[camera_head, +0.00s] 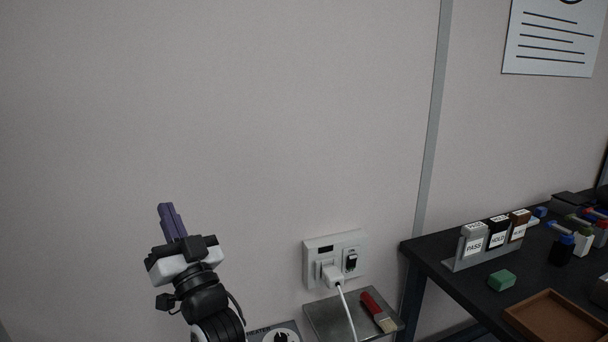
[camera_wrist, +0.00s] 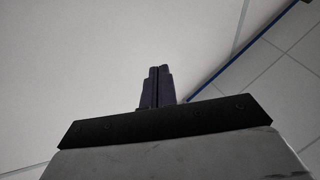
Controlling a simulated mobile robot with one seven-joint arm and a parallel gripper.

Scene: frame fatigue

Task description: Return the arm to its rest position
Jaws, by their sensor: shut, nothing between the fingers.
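My gripper (camera_head: 168,208) is at the lower left of the head view, with its purple fingers pointing up in front of the pale wall. The fingers lie together and hold nothing. In the wrist view the shut fingers (camera_wrist: 158,72) stand upright in the middle, past the dark edge of the gripper body. My arm runs down from the gripper and leaves the head view at the bottom edge. Nothing touches the gripper.
A wall outlet panel (camera_head: 335,259) with a white plug and cord is to the right of my arm. Below it, a grey surface (camera_head: 326,318) bears a red-handled brush (camera_head: 378,312). A dark table (camera_head: 437,263) at right bears labelled boxes, a green block (camera_head: 501,280) and a brown tray (camera_head: 556,316).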

